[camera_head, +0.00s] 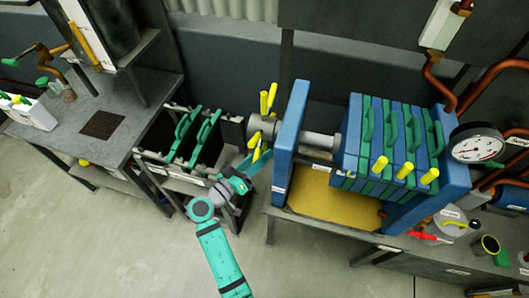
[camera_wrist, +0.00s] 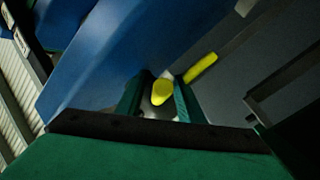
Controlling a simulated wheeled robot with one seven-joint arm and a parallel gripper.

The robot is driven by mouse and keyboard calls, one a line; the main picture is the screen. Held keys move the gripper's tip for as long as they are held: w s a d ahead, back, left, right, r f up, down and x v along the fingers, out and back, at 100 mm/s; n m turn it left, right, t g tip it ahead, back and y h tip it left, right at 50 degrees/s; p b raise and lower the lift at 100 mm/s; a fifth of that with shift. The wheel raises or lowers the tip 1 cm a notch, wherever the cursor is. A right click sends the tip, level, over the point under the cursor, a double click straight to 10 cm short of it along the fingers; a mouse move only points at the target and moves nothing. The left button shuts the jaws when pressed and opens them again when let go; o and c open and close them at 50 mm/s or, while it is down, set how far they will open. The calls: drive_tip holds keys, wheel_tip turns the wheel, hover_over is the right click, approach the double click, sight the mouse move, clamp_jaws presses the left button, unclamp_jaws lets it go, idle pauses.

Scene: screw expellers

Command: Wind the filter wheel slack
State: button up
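The filter wheel is a grey hub (camera_head: 263,127) with yellow handles, on the left side of the blue end plate of the filter press. Two yellow handles (camera_head: 267,98) point up and others (camera_head: 255,145) point down toward my gripper. My gripper (camera_head: 254,161) is just below the wheel, left of the end plate. In the wrist view a yellow handle end (camera_wrist: 162,92) sits between the green fingers of my gripper (camera_wrist: 160,90), which are apart. I see no clear contact. A second yellow handle (camera_wrist: 203,68) is to the right, outside the fingers.
The blue end plate (camera_head: 290,125) is close on my gripper's right, above a yellow tray (camera_head: 325,197). The green-and-blue plate pack (camera_head: 385,140) stands farther right, with a pressure gauge (camera_head: 477,147). A rack with green-handled plates (camera_head: 185,150) is on the left.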

drive_tip(key=shift+x, duration=0.95)
clamp_jaws()
drive_tip(key=shift+r, duration=0.1)
